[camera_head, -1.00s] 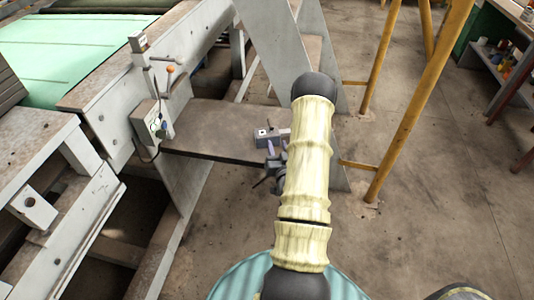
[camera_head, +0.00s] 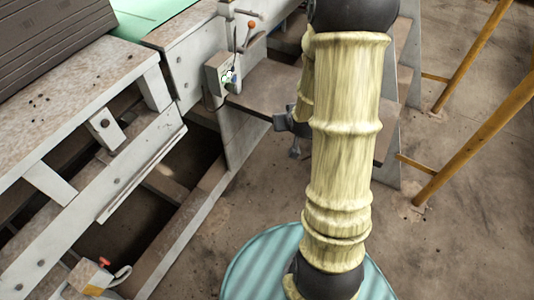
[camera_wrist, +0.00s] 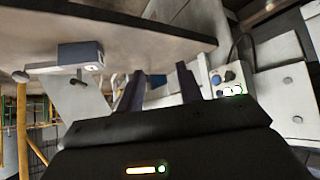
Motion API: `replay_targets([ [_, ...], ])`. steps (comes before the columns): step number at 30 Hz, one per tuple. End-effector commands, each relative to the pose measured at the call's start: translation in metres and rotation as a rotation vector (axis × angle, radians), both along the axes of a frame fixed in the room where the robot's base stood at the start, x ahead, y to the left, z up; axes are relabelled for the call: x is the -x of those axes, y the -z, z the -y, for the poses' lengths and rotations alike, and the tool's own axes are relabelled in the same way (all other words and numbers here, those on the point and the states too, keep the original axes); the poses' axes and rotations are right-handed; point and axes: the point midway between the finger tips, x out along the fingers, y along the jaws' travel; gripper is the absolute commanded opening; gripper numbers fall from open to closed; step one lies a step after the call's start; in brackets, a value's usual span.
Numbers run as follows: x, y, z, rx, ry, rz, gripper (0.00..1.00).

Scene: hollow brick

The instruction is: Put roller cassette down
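A small grey block with a white label (camera_wrist: 80,55), which looks like the roller cassette, rests on the brown metal shelf (camera_wrist: 150,30) near its edge in the wrist view. A pale bar sticks out from the block's left side. My gripper (camera_wrist: 160,86) is open, with its two dark fingers apart and nothing between them. The block is left of the fingers and apart from them. In the head view my arm hides the block and most of my gripper; part of the shelf (camera_head: 262,88) shows beside the arm.
A control box with buttons (camera_head: 222,80) and an orange-knobbed lever (camera_head: 250,26) stand at the shelf's left end. The box is also close right of my fingers in the wrist view (camera_wrist: 228,82). Yellow posts (camera_head: 480,140) stand at the right, with open floor around them.

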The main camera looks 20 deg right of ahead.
Motion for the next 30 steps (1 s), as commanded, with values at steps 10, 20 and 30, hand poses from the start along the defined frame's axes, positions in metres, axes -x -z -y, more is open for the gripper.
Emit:
replay_targets([
  [10,0.078,-0.043,-0.086,-0.034,-0.116,-0.341,0.36],
  [20,0.141,-0.064,-0.123,-0.061,-0.178,-0.541,0.36],
  [30,0.141,-0.068,-0.123,-0.061,-0.177,-0.543,0.36],
])
